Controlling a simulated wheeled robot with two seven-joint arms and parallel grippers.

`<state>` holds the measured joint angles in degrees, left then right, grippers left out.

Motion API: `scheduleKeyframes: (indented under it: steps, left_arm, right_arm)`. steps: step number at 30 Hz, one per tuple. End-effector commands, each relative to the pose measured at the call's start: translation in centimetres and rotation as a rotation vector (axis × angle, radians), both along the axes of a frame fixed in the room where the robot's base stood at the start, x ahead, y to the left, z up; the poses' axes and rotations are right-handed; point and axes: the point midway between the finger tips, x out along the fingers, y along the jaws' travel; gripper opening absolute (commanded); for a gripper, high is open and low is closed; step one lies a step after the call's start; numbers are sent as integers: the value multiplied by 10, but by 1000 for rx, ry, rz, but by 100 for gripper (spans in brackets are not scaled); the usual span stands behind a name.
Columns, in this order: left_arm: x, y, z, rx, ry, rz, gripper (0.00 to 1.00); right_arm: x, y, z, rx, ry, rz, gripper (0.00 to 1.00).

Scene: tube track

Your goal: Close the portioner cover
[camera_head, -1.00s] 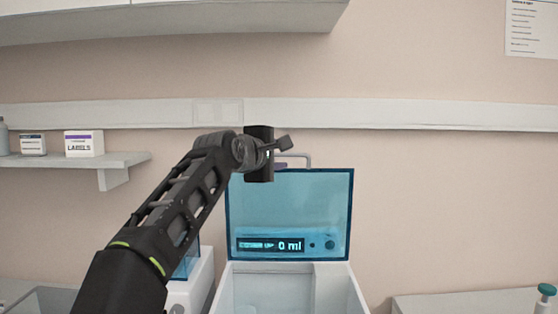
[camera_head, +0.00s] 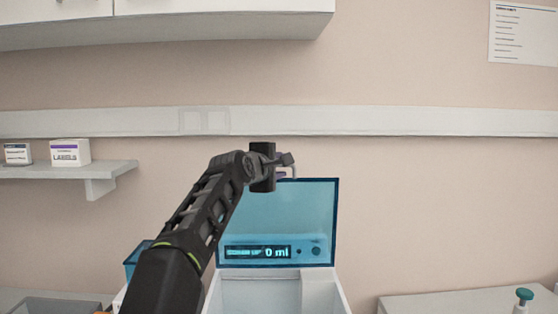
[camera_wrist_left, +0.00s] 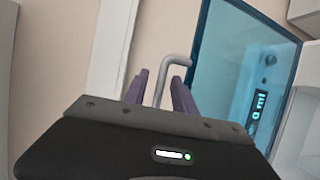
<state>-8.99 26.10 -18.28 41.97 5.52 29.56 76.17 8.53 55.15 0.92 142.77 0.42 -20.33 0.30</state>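The portioner cover (camera_head: 285,215) is a translucent blue panel standing upright and open at the back of the white portioner box (camera_head: 260,292). It also shows in the left wrist view (camera_wrist_left: 225,65). A grey bent-rod handle (camera_wrist_left: 176,64) sticks out from the cover's top edge. My left gripper (camera_head: 284,170) is at this handle, above the cover's top edge. In the left wrist view its two purple fingers (camera_wrist_left: 160,92) are apart, with the rod between them and gaps visible on both sides. My right gripper is in no view.
The display behind the cover reads 0 ml. A wall shelf (camera_head: 112,172) with small boxes is at the left, and a white cabinet (camera_head: 200,30) hangs above. A counter (camera_head: 440,302) with a green-topped item (camera_head: 524,296) is at the right.

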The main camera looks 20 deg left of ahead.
Motion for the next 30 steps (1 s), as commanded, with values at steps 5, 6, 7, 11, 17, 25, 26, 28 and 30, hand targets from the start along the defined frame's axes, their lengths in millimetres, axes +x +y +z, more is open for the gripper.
scheduleKeyframes:
  steps: [5,6,7,11,17,25,26,28,30]
  left_arm:
    - [0,0,-1,0,0,0,32]
    - [0,0,-1,0,0,0,32]
    - [0,0,-1,0,0,0,30]
    - [0,0,-1,0,0,0,19]
    - [0,0,-1,0,0,0,3]
    - [0,0,-1,0,1,0,0]
    - [0,0,-1,0,1,0,0]
    - [0,0,-1,0,1,0,0]
    - [0,0,-1,0,1,0,0]
  right_arm:
    - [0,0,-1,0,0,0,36]
    - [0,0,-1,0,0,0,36]
    - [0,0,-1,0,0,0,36]
    - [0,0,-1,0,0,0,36]
    - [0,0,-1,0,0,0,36]
    - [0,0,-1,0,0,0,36]
    - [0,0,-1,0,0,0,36]
    - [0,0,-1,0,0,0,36]
    - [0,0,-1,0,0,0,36]
